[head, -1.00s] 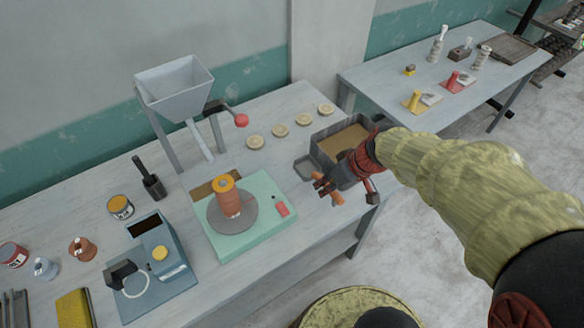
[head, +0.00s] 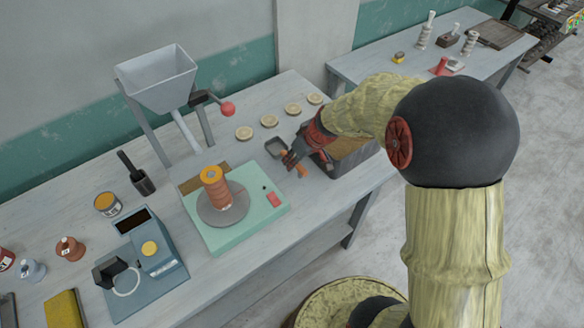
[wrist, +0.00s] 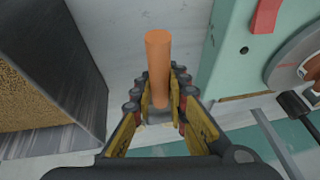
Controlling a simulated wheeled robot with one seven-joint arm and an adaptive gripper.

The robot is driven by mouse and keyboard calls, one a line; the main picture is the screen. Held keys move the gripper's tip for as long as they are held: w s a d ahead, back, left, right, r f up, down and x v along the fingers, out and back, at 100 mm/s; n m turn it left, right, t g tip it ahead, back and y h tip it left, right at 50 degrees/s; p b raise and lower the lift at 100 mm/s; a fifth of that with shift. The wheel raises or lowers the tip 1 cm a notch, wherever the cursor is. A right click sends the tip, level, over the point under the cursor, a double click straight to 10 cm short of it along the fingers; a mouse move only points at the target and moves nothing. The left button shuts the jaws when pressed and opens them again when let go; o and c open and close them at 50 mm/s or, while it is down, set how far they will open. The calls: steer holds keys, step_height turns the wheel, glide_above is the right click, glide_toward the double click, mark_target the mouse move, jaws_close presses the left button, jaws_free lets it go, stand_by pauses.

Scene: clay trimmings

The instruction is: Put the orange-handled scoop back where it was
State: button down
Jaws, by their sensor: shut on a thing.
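The scoop has a grey pan (head: 277,147) and an orange handle (head: 302,171). It is over the bench between the mint wheel base and the grey bin. My gripper (head: 291,160) is shut on the handle. In the wrist view the handle (wrist: 158,62) stands between the yellow-and-black finger pads of my gripper (wrist: 160,100). I cannot tell whether the scoop touches the bench.
The grey bin (head: 362,164) of tan grains is close to my gripper, partly hidden by my arm. The mint base (head: 250,224) with a clay-coloured spool (head: 214,188) is to the left. Pale discs (head: 269,121) lie behind. A hopper (head: 157,78) stands at the back left.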

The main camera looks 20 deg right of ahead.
mark_target(292, 175)
steer(key=shift+w+f, duration=0.2)
steer(key=shift+f, duration=0.05)
steer(key=shift+f+b, duration=0.5)
steer(key=shift+f, duration=1)
steer(key=shift+f+b, duration=0.25)
steer(key=shift+b, duration=0.05)
steer(key=c, duration=1.8)
jaws_free()
steer(key=shift+o, duration=0.2)
steer(key=shift+r, duration=0.1)
